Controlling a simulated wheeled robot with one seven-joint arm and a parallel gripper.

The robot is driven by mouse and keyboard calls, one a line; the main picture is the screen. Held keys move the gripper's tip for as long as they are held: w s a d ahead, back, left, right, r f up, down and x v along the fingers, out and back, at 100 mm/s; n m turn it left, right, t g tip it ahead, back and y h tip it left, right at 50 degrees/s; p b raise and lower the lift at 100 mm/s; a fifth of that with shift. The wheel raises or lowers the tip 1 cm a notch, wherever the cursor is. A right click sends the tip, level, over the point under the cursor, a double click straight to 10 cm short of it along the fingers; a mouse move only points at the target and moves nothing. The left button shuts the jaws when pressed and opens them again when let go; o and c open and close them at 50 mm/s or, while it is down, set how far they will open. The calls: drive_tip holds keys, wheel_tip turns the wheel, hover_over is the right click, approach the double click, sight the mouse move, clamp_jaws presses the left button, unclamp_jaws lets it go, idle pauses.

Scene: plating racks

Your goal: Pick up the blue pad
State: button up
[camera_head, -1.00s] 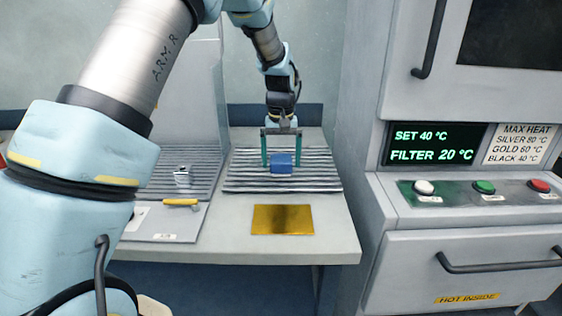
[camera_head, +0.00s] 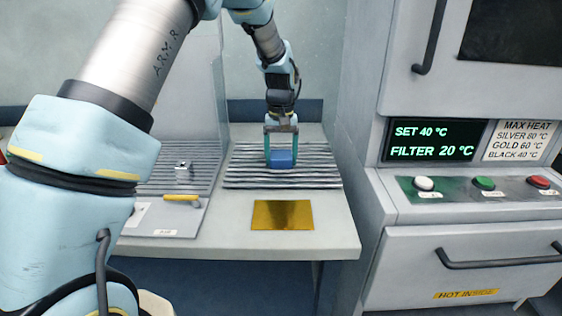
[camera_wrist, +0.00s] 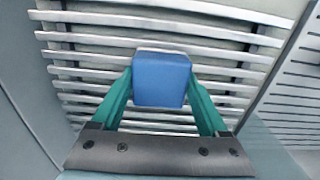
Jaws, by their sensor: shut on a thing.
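The blue pad (camera_head: 281,158) is a small blue block at the ribbed metal rack (camera_head: 240,180) on the table, in the middle of the head view. My gripper (camera_head: 281,153) is over it, its two teal fingers closed in on the block's left and right sides. In the wrist view the blue pad (camera_wrist: 161,80) sits between the fingertips of my gripper (camera_wrist: 161,88), with the rack's slats behind it. Whether the pad rests on the slats or is just above them I cannot tell.
A gold plate (camera_head: 283,215) lies on the table in front of the rack. A grey cabinet with buttons (camera_head: 484,184) and a drawer stands at the right.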

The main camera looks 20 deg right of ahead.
sight(281, 154)
drive_tip(key=shift+r, duration=0.1)
wheel_tip(281, 154, up, 10)
drive_tip(key=shift+f+b, duration=0.1)
drive_tip(key=shift+b, duration=1.15)
drive_tip(key=o, duration=0.8)
drive_tip(key=c, duration=0.6)
drive_tip(key=shift+s, duration=0.1)
